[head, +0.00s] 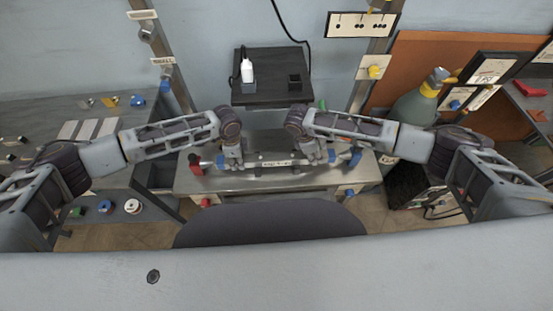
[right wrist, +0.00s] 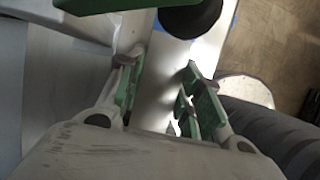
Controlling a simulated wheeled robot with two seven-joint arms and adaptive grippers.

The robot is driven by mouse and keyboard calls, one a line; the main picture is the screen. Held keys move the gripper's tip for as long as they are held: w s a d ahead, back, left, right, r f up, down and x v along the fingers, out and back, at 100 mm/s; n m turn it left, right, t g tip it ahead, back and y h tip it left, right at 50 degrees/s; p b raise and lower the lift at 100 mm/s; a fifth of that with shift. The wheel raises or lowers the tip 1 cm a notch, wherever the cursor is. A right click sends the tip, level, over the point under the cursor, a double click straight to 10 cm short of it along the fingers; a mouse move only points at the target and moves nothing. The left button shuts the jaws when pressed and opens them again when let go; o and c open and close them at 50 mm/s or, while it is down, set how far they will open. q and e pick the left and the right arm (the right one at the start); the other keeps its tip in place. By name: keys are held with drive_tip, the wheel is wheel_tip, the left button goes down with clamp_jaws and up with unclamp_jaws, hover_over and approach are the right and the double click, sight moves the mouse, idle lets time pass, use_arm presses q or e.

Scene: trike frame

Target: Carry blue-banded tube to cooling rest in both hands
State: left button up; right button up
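The tube (head: 272,163) is a pale bar with a printed label and blue near its ends. It lies left to right, at or just above the metal bench top. My left gripper (head: 232,160) points down at its left part, beside a blue end. My right gripper (head: 320,154) points down at its right part. The fingers hide parts of the tube, and I cannot tell whether the left ones are closed on it. In the right wrist view, my right gripper's green-padded fingers (right wrist: 160,95) stand apart, with bright metal between them and no clear grip. I cannot identify the cooling rest.
The metal bench (head: 240,184) has a red block (head: 195,165) at its left. A gas cylinder (head: 415,105) stands at right. A dark side bench (head: 40,118) is at left.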

use_arm(q)
clamp_jaws()
use_arm(e)
clamp_jaws()
